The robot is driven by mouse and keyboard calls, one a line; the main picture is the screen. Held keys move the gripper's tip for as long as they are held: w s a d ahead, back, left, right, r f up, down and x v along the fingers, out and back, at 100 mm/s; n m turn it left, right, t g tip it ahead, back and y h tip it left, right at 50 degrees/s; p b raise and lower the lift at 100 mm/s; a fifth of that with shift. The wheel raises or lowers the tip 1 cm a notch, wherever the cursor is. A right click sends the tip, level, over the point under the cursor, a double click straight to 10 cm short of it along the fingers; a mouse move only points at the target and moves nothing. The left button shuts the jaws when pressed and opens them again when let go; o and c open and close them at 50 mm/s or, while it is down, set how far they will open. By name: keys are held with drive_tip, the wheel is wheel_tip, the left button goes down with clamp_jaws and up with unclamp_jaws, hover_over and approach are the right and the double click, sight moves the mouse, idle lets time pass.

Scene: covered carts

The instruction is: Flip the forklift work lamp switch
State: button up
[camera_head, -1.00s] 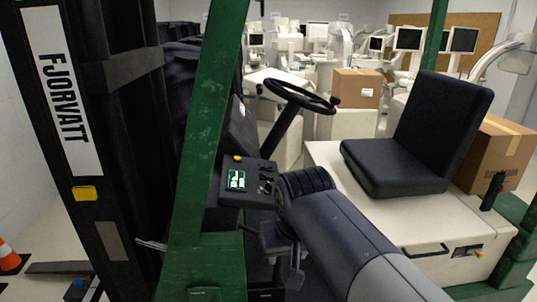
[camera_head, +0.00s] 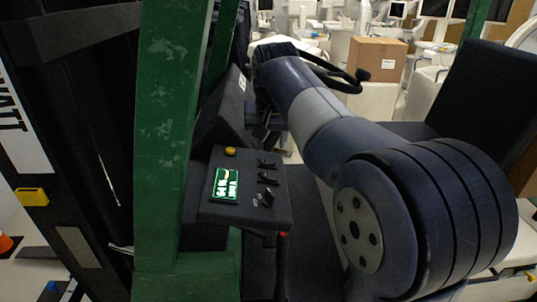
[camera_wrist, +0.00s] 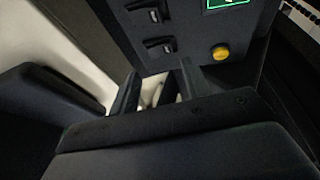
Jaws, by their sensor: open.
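The forklift's dark control panel (camera_head: 252,207) carries a column of small black switches (camera_head: 267,179), a yellow button (camera_head: 230,151) and a lit green display (camera_head: 226,185). I cannot read which switch is the work lamp's. My gripper (camera_head: 265,133) is beyond the panel's far edge in the head view, small and partly hard to make out. In the wrist view my gripper (camera_wrist: 160,88) is open and empty, its two fingers apart. Two switches, an upper one (camera_wrist: 149,12) and a lower one (camera_wrist: 160,45), lie just ahead of the fingertips, apparently untouched. The yellow button (camera_wrist: 220,53) is right of them.
A green post (camera_head: 168,140) stands left of the panel. The steering wheel (camera_head: 345,85) is partly behind my arm. The black seat (camera_head: 485,100) is at the right. A cardboard box (camera_head: 377,62) and white medical equipment stand behind.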

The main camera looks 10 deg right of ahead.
sight(267, 163)
drive_tip(key=x, duration=0.7)
drive_tip(key=shift+f, duration=0.15)
drive_tip(key=shift+c, duration=0.5)
